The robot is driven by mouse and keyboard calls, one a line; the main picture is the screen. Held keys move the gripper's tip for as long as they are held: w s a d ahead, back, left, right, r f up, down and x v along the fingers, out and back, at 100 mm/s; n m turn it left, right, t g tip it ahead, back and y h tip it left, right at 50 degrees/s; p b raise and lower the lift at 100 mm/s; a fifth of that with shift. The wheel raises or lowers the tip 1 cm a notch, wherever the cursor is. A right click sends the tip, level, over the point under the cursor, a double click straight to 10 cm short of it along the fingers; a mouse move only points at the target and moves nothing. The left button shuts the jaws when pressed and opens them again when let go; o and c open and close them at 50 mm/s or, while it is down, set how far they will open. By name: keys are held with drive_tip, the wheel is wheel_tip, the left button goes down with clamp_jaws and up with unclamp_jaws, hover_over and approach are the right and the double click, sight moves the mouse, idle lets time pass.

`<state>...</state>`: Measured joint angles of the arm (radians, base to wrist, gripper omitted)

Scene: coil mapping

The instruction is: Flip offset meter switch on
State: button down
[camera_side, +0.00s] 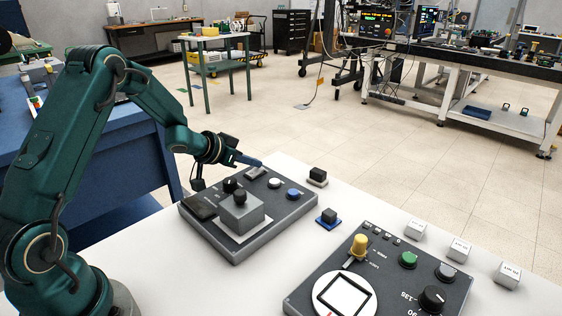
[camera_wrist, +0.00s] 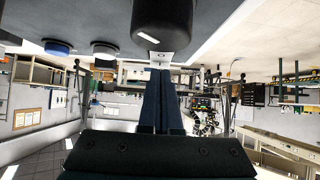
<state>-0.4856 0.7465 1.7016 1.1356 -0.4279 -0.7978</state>
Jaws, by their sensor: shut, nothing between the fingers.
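My gripper (camera_side: 257,162) is shut and empty, its dark blue fingers just above the far side of the left grey panel (camera_side: 285,213). In the wrist view the closed fingers (camera_wrist: 161,72) point at a small pale plate (camera_wrist: 163,57) beside a large black knob (camera_wrist: 163,20). In the side view a small light plate (camera_side: 256,174), likely a switch, lies under the fingertips; its lever position cannot be made out. I cannot tell contact. No readable label marks the offset meter switch. The panel also has a white knob (camera_side: 274,183) and a blue knob (camera_side: 293,194).
A grey block with a black top (camera_side: 240,210) sits on the left panel. Small cubes, including a white one (camera_side: 416,229), stand on the white table.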

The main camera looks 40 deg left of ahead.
drive_tip(key=shift+f, duration=0.1)
drive_tip(key=shift+w+f, duration=0.2)
drive_tip(key=shift+f, duration=0.05)
drive_tip(key=shift+w, duration=0.15)
drive_tip(key=shift+w+r, duration=0.25)
drive_tip(key=shift+w, duration=0.4)
idle(0.4)
drive_tip(key=shift+w+r, duration=0.15)
drive_tip(key=shift+r, duration=0.7)
drive_tip(key=shift+w+r, duration=0.1)
drive_tip(key=shift+r, duration=0.7)
drive_tip(key=s+r, duration=0.5)
drive_tip(key=r, duration=0.3)
drive_tip(key=shift+s+r, duration=0.35)
drive_tip(key=shift+s, duration=0.05)
